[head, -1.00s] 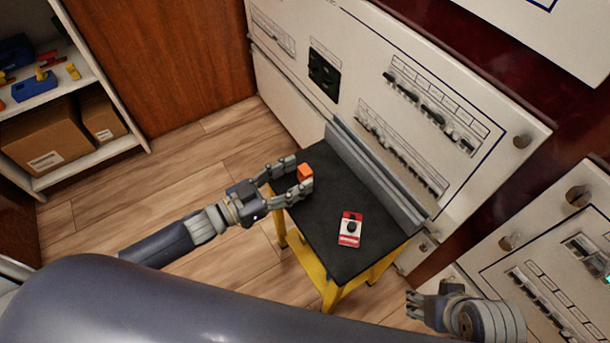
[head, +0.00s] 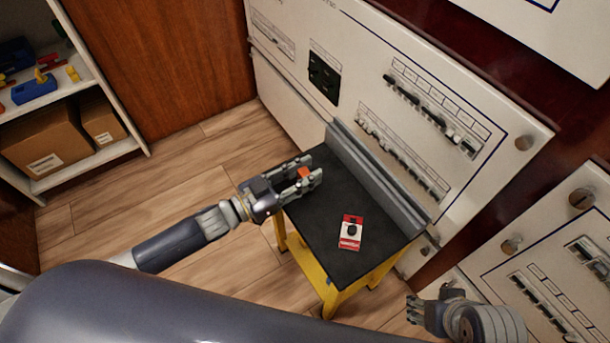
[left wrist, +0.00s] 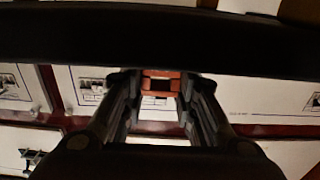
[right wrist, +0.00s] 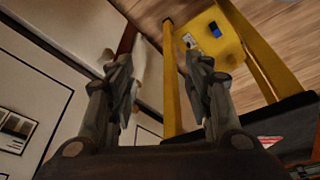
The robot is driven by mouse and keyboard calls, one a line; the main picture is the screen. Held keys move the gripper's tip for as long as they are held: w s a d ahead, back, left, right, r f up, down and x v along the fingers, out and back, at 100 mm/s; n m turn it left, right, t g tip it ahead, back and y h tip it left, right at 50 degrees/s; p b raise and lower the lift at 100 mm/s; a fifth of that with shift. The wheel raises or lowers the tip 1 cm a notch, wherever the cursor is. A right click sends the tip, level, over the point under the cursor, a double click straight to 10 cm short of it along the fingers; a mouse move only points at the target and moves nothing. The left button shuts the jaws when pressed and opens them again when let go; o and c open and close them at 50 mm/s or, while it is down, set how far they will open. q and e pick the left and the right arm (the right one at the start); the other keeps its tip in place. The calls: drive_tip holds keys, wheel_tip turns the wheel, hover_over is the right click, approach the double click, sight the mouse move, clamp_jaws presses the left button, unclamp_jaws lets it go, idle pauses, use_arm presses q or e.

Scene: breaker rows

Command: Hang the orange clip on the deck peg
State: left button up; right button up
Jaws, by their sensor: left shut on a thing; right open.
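The orange clip (head: 304,173) is a small block between the fingers of my left gripper (head: 308,180), over the far left end of a black deck top (head: 322,222). The left gripper is shut on it, and the clip shows between the fingers in the left wrist view (left wrist: 160,84). Fingers hide part of it, and I cannot tell whether it touches the deck. A red and white piece with a black knob (head: 350,231) lies on the deck. I cannot make out a separate peg. My right gripper (head: 414,308) is open and empty, low right of the deck.
A grey raised ledge (head: 375,180) runs along the deck's back, before a white breaker panel (head: 430,65). The deck stands on a yellow frame (head: 328,292); a blue item (right wrist: 215,29) sits lower in it. A shelf with boxes (head: 45,140) stands left.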

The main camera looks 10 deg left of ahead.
sight(305, 173)
use_arm(q)
drive_tip(key=shift+r, duration=0.1)
wheel_tip(305, 173, up, 4)
drive_tip(key=shift+p, duration=1.05)
drive_tip(key=s, duration=0.1)
drive_tip(key=s+d, duration=0.2)
drive_tip(key=shift+s, duration=0.35)
drive_tip(key=s+d, duration=0.1)
drive_tip(key=s, duration=0.2)
drive_tip(key=s+d+p, duration=0.1)
drive_tip(key=s+d, duration=0.1)
drive_tip(key=s, duration=0.1)
drive_tip(key=s+d+p, duration=0.1)
drive_tip(key=s, duration=0.2)
drive_tip(key=shift+d+r, duration=0.3)
drive_tip(key=shift+r, duration=0.05)
drive_tip(key=shift+s+d, duration=0.4)
drive_tip(key=shift+s, duration=0.35)
use_arm(e)
drive_tip(key=x, duration=0.6)
drive_tip(key=shift+f+g, duration=0.3)
drive_tip(key=shift+f, duration=0.15)
drive_tip(key=shift+s+a, duration=0.1)
drive_tip(key=shift+s, duration=0.05)
